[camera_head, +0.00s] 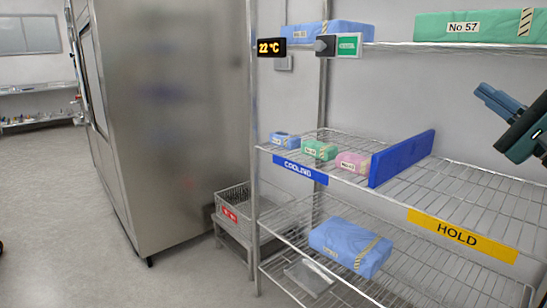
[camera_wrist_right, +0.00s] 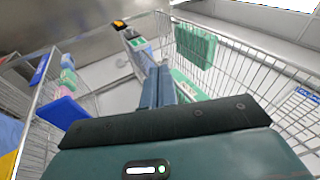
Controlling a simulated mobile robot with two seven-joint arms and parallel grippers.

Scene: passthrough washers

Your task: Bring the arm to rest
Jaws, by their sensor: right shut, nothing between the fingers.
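My right gripper (camera_head: 484,92) is at the right edge of the head view, raised in front of the wall above the rack's middle shelf. Its fingers point up and to the left. In the right wrist view its two fingers (camera_wrist_right: 157,88) lie together with nothing between them. The gripper is apart from the shelves and packs in the head view. My left gripper does not show.
A wire rack holds small packs (camera_head: 319,149) by the COOLING label (camera_head: 300,170), a blue divider (camera_head: 403,158), and a bare stretch above the HOLD label (camera_head: 462,234). A blue pack (camera_head: 350,246) lies below. Wrapped packs (camera_head: 480,27) sit on top. A steel cabinet (camera_head: 170,120) stands left.

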